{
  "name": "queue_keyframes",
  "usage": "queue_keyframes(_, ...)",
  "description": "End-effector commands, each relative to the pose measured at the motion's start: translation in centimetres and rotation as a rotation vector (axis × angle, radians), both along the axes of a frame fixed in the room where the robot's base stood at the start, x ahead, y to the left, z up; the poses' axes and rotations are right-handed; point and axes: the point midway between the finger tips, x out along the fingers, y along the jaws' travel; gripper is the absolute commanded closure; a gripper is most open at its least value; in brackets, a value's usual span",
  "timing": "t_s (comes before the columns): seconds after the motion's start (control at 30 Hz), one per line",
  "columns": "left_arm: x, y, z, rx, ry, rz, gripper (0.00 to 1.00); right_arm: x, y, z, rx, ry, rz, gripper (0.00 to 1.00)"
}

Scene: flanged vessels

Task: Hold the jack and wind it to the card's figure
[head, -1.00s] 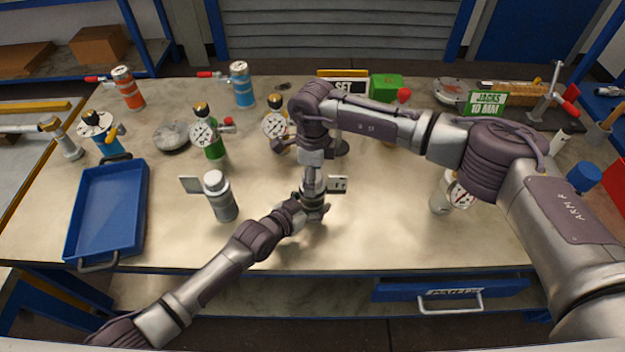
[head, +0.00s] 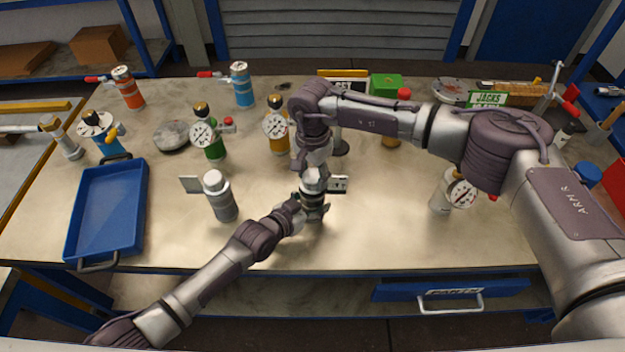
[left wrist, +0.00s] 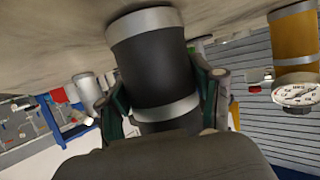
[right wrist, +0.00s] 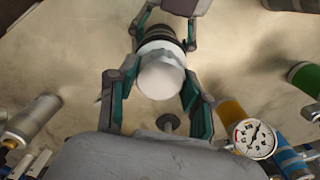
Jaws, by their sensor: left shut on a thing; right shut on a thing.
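The jack (head: 313,198) stands upright on the bench in the middle of the head view, mostly hidden by my grippers. My left gripper (head: 304,207) comes in low from the left and is shut around its body. The left wrist view shows the black body with grey bands (left wrist: 155,65) between green-padded fingers. My right gripper (head: 314,180) is above and shut on the jack's white top (right wrist: 161,76), seen from above in the right wrist view.
A grey canister (head: 221,197) stands left of the jack and a gauged vessel (head: 443,196) to its right. Green (head: 209,138) and yellow (head: 277,132) gauged vessels stand behind. A blue tray (head: 75,220) lies at the left. The front of the bench is clear.

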Motion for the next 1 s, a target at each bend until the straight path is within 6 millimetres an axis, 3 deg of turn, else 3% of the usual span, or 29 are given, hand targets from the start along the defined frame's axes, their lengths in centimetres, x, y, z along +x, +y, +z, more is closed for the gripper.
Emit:
queue_keyframes(0.03,0.0,0.0,-0.1,0.001,0.001,0.0,1.0,0.0,0.0,0.0,0.001,-0.002,0.045,0.48)
queue_keyframes(0.17,0.0,0.0,-0.1,0.001,0.001,0.0,1.0,0.0,0.0,0.0,0.001,-0.001,0.035,0.27)
queue_keyframes(0.2,0.0,0.0,-0.1,0.001,0.001,0.0,1.0,0.0,0.0,0.0,0.001,-0.001,0.034,0.25)
queue_keyframes(0.57,0.0,0.0,-0.1,0.001,0.001,0.0,1.0,0.0,0.0,0.3,0.001,-0.001,0.032,0.25)
queue_keyframes(1.0,0.0,0.0,-0.1,0.001,0.002,0.0,1.0,0.0,0.0,4.4,0.001,-0.002,0.032,0.25)
